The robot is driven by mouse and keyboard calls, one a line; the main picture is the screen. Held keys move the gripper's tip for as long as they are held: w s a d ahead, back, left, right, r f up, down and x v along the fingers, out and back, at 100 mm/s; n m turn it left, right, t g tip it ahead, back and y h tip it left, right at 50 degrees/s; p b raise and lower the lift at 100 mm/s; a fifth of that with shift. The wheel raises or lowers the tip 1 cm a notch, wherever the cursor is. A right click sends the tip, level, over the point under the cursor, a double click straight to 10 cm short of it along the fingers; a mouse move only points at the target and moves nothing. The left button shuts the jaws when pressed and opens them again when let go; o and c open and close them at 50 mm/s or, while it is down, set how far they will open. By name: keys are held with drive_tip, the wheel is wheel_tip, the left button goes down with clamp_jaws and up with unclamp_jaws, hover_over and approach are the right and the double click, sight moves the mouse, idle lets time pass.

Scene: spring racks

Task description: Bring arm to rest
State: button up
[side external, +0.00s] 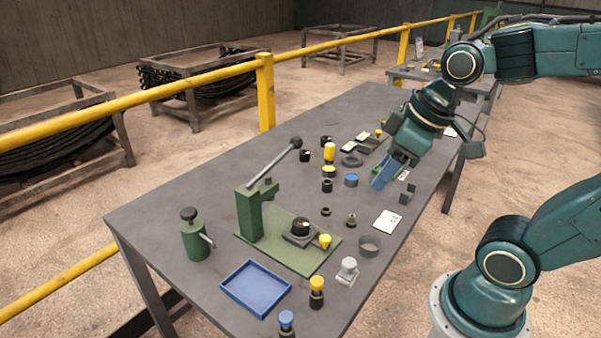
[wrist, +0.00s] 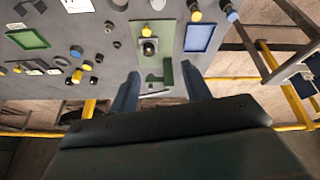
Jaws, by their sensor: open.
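My gripper (side external: 388,172) is above the far right part of the grey table (side external: 190,190) in the side view, its blue-grey fingers pointing down. In the wrist view the two fingers of my gripper (wrist: 160,88) stand apart with nothing between them. My arm comes in from the right edge of the side view. The gap under the fingertips is hard to judge in the side view.
A green press (side external: 250,210) with a raised lever stands on a green base. A blue tray (side external: 255,288), a green canister (side external: 195,240) and several small knobbed parts are on the table. A yellow railing (side external: 265,95) runs behind it.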

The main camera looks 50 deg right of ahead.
drive_tip(key=shift+s+a+r+m+t, duration=0.15)
drive_tip(key=shift+s+r+m, duration=0.25)
drive_tip(key=shift+s, duration=0.25)
drive_tip(key=shift+s+a+r+m+t, duration=0.25)
drive_tip(key=shift+s+m, duration=0.15)
drive_tip(key=shift+s, duration=0.25)
drive_tip(key=shift+s+a+r+m+t, duration=0.1)
drive_tip(key=shift+s+r+m, duration=0.3)
drive_tip(key=shift+s, duration=0.25)
